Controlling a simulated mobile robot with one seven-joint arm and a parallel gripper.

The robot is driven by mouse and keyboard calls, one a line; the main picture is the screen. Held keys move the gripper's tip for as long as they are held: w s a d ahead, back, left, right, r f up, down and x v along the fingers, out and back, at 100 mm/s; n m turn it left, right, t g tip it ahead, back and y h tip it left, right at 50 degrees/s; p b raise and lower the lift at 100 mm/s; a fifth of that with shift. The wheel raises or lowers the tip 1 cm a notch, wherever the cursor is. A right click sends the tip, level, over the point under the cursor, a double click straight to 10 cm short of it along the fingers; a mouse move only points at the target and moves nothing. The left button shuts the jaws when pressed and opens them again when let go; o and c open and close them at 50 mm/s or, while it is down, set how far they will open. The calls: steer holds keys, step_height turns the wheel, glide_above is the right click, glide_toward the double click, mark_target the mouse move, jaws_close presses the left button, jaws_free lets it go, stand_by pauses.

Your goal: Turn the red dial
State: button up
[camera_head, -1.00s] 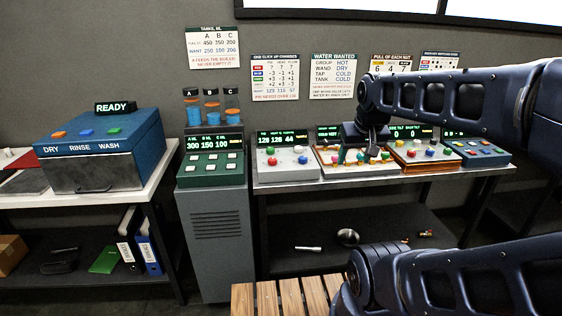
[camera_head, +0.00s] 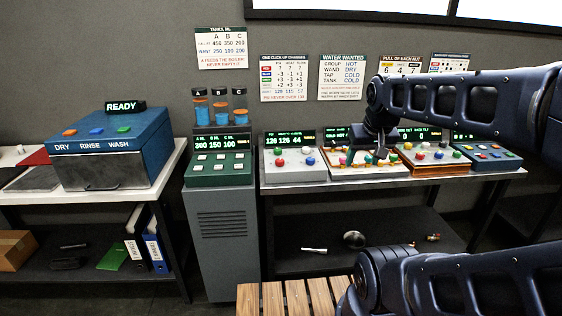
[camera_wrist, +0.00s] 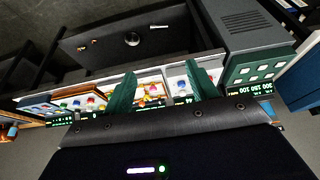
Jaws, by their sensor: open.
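A red dial (camera_head: 279,162) sits at the front left of the pale grey control box (camera_head: 293,174), near green, white and blue knobs. Other boxes also carry small red knobs. My gripper (camera_head: 364,158) hangs over the white, wood-edged box (camera_head: 345,172), to the right of the pale grey box and apart from the red dial. In the wrist view, its two green fingers are spread wide with nothing between them (camera_wrist: 160,72). The view there is upside down, and the right finger hides part of the pale grey box (camera_wrist: 177,76).
A green tank console (camera_head: 219,168) stands left of the pale grey box. An orange-brown box (camera_head: 432,168) and a blue box (camera_head: 487,157) stand to the right on the same bench. A wooden slatted surface (camera_head: 285,299) is in front.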

stand_by(0.3)
steer(key=m+g, duration=0.5)
steer(key=m, duration=0.6)
glide_above(280, 160)
step_height(280, 160, down, 12)
step_height(280, 160, down, 11)
steer(key=shift+w+a+r, duration=0.1)
steer(key=shift+r, duration=0.1)
steer(key=c, duration=1)
